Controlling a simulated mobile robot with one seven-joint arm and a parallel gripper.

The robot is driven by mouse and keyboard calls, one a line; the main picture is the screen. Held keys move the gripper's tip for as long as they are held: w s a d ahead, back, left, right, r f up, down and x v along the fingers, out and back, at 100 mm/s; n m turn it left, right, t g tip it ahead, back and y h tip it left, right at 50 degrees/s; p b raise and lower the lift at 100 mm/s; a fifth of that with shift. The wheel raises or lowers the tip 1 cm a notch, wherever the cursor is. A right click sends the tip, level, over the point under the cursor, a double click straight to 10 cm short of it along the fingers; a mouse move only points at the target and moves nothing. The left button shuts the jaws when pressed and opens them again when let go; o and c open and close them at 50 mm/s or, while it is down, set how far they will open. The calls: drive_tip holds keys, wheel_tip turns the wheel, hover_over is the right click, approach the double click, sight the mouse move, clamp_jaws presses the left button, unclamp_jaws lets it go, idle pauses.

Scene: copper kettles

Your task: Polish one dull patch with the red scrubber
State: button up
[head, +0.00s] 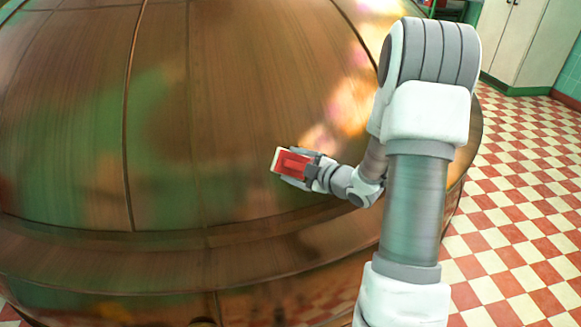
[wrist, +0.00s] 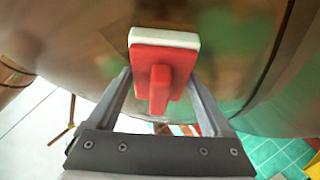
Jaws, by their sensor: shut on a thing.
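My gripper (head: 297,167) is shut on the red scrubber (head: 291,164), a red block with a white pad on its far side. In the wrist view the scrubber (wrist: 161,70) sits between the two fingers of my gripper (wrist: 160,88), with its white pad toward the copper kettle (wrist: 70,40). In the head view the large copper kettle (head: 250,90) fills the left and middle, with greenish, duller areas (head: 160,95) on its side. The scrubber is in front of the kettle's lower right side. I cannot tell whether the pad touches the copper.
A rounded copper ledge (head: 200,245) runs below the kettle's side. Red and white checkered floor (head: 520,220) is clear at the right. A pale cabinet (head: 515,45) stands at the back right. Green tiles (wrist: 280,150) show at the lower right of the wrist view.

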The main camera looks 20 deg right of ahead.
sight(304, 163)
drive_tip(key=shift+d+p, duration=0.5)
drive_tip(key=shift+d, duration=6.1)
drive_tip(key=shift+a+b, duration=0.85)
drive_tip(key=shift+a, duration=2.85)
drive_tip(key=shift+w+a+f+b, duration=0.15)
drive_tip(key=shift+a+b, duration=0.4)
drive_tip(key=shift+a, duration=0.75)
drive_tip(key=shift+a+b, duration=0.7)
drive_tip(key=shift+a, duration=1.5)
drive_tip(key=shift+d, duration=0.1)
drive_tip(key=shift+s+r, duration=0.3)
drive_tip(key=shift+s, duration=0.1)
drive_tip(key=shift+s+r+p, duration=0.3)
drive_tip(key=shift+s+r, duration=0.1)
drive_tip(key=shift+s, duration=0.4)
drive_tip(key=shift+s+r+p, duration=0.35)
drive_tip(key=shift+s+r, duration=0.1)
drive_tip(key=shift+s, duration=0.3)
drive_tip(key=shift+s+r+p, duration=0.3)
drive_tip(key=shift+s+r, duration=0.1)
drive_tip(key=shift+s, duration=0.4)
